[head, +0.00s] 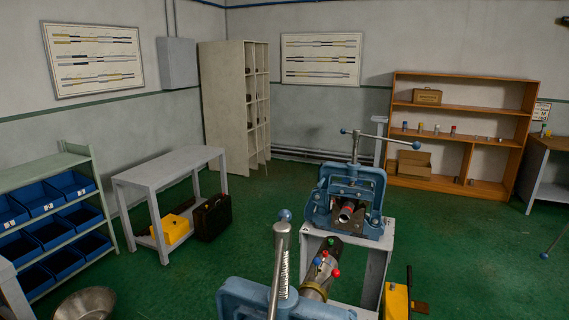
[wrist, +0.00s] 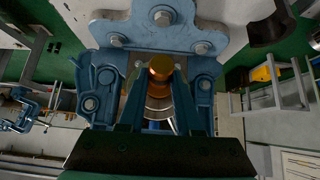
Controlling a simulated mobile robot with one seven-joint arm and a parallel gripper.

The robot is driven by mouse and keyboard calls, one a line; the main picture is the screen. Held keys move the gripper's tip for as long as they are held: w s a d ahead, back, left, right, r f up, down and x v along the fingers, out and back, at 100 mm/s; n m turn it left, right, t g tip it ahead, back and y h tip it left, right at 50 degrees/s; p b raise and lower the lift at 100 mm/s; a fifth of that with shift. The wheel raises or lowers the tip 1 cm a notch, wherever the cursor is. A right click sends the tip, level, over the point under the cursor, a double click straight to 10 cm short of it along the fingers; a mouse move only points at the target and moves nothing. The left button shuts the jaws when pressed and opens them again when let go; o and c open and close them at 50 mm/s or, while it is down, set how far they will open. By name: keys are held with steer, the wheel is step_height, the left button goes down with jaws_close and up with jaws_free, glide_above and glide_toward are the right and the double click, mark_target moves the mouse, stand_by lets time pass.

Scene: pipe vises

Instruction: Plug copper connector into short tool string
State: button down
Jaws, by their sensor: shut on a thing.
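In the wrist view, my gripper (wrist: 159,88) is shut on a round copper-coloured connector (wrist: 160,67), which sits between its two dark fingers. A paler ringed metal part shows below the connector between the fingers; I cannot tell whether they touch. A blue pipe vise (wrist: 205,82) surrounds the fingers. The far blue vise (head: 371,188) holds a pipe end with a red ring (head: 347,211). I cannot tell which is the short tool string.
A grey stand (head: 378,268) carries the far vise, whose long handle (head: 375,138) sticks up. A yellow box (head: 396,302) is at the lower right. A grey table (head: 170,167) and blue bins (head: 48,233) stand left. Green floor is free between table and vises.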

steer(key=shift+w+d+b, duration=0.2)
steer(key=shift+w+b, duration=0.1)
steer(key=shift+w, duration=0.3)
stand_by(0.5)
steer(key=shift+w+d+r, duration=0.15)
steer(key=shift+w+d, duration=0.1)
steer(key=shift+w, duration=0.1)
stand_by(0.5)
